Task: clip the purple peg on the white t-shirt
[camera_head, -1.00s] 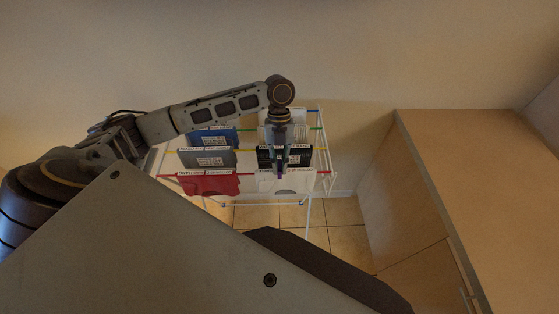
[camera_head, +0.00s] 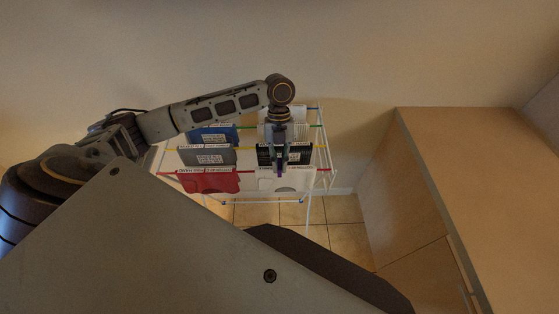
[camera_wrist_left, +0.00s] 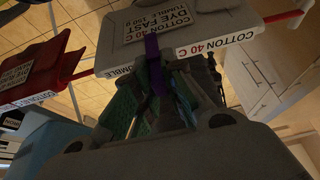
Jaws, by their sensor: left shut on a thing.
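The purple peg (camera_wrist_left: 155,65) is held in my left gripper (camera_wrist_left: 158,98), which is shut on it. In the wrist view its upper part lies across the labelled edge of a white garment (camera_wrist_left: 200,32), which I take for the white t-shirt. I cannot tell whether its jaws are around the cloth or only in front of it. In the head view the white t-shirt (camera_head: 293,182) hangs at the front right of the rack. My left gripper (camera_head: 280,160) is over its top edge, with the purple peg (camera_head: 280,171) pointing down. My right gripper is not in view.
The drying rack (camera_head: 327,172) also holds a red garment (camera_head: 210,182) beside the t-shirt, a grey one (camera_head: 208,158), a black one (camera_head: 304,155) and a blue one (camera_head: 212,136). A wooden cabinet (camera_head: 480,180) stands to the right. Tiled floor (camera_head: 340,210) shows below.

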